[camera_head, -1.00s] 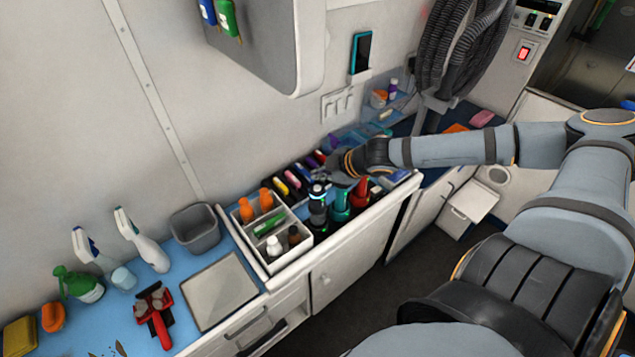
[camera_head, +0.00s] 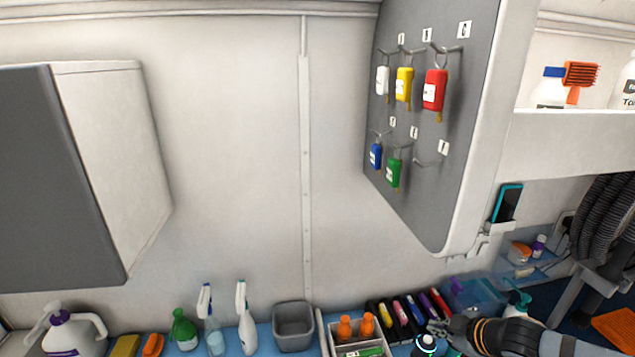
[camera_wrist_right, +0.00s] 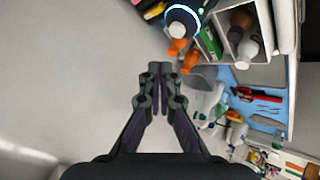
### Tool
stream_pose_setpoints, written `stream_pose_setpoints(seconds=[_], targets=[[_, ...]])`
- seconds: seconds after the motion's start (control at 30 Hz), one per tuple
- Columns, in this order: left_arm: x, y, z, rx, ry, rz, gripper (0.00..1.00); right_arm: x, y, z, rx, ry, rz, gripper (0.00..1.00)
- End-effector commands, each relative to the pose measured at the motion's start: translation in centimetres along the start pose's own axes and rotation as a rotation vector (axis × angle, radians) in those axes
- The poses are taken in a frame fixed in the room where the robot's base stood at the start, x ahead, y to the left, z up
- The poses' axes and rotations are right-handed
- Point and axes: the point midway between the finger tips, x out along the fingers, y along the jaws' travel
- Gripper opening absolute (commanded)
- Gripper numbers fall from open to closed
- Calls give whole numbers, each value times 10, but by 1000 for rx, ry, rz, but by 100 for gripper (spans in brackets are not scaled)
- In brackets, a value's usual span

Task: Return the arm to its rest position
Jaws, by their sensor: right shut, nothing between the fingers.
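My right gripper (camera_head: 440,328) reaches in from the lower right of the head view, above the counter beside the white caddy. Its fingers are together and hold nothing. In the right wrist view the shut fingers of my right gripper (camera_wrist_right: 160,88) point toward a plain pale surface. A dark round-topped device with a lit ring (camera_head: 427,344) stands just below the gripper in the head view. Its lit ring also shows at the top of the wrist view (camera_wrist_right: 183,20). My left gripper is in neither view.
The white caddy (camera_head: 345,351) holds orange-topped bottles. A grey bin (camera_head: 293,326) and spray bottles (camera_head: 246,320) stand along the wall. A grey key board (camera_head: 415,205) with coloured tags juts out above the counter. A black hose (camera_head: 605,220) hangs at right.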

Motion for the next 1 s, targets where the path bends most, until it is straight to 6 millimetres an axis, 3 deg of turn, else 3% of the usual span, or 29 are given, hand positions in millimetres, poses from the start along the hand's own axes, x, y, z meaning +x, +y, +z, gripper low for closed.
stream_pose_setpoints(seconds=[0.1, 0.3, 0.5, 0.8, 1.0], targets=[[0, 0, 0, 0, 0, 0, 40, 7, -46, 18, 127, -52, -3, 0], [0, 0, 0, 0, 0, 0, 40, 4, -115, 36, 372, -197, 17, 0], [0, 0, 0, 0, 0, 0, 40, -12, -159, 44, 587, -337, 23, 0], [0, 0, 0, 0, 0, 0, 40, -42, -210, 46, 862, -522, -6, 0], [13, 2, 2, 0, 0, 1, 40, 36, -241, 100, 852, -556, -16, 0]])
